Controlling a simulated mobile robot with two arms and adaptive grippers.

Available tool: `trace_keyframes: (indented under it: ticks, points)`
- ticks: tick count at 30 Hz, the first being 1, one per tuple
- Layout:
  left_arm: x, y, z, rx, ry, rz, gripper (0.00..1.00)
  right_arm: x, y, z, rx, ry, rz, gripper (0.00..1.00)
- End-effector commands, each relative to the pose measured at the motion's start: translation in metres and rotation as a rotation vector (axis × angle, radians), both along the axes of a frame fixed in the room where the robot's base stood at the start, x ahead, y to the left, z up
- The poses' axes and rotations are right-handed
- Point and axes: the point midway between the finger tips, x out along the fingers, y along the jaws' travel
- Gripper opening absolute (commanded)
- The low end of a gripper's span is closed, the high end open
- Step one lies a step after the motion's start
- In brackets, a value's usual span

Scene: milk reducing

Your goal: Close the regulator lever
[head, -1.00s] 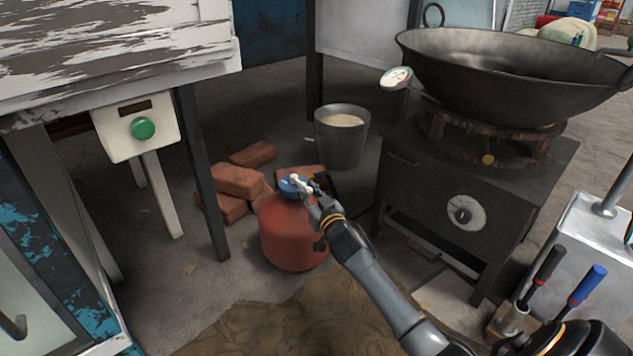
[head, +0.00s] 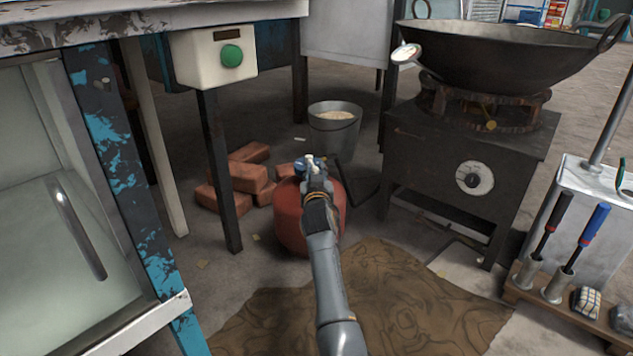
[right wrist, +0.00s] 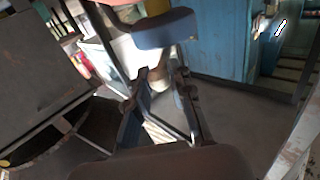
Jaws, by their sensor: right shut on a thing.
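A red gas cylinder (head: 290,218) stands on the floor, partly hidden by my right arm. Its blue regulator (head: 300,164) sits on top and also shows in the right wrist view (right wrist: 165,28). A small pale lever (head: 310,160) is at the regulator, and it shows as a pale piece between my fingers in the right wrist view (right wrist: 157,78). My right gripper (head: 313,168) is at the cylinder top, shut on the lever. The exact finger contact is partly hidden. My left gripper is out of view.
A black stove (head: 450,180) with a large wok (head: 490,60) stands to the right. Red bricks (head: 248,177) lie left of the cylinder, and a grey bucket (head: 335,140) stands behind it. Brown cloth (head: 370,300) covers the floor in front.

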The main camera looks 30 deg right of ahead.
Motion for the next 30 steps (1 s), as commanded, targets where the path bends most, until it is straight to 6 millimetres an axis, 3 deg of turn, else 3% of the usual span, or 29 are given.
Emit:
trace_keyframes:
  ticks: [14, 15, 18, 30]
  points:
    - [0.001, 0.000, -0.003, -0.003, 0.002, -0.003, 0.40, 0.002, 0.000, 0.002, 0.000, 0.000, -0.012, 0.00]
    - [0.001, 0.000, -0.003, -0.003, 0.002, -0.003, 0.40, 0.002, 0.000, 0.002, 0.000, 0.000, -0.012, 0.25]
    - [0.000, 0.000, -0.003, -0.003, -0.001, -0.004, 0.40, 0.002, 0.000, 0.002, 0.000, -0.001, -0.012, 0.44]
    - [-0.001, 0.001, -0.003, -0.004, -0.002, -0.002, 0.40, 0.003, 0.001, 0.010, 0.000, -0.004, -0.010, 0.44]
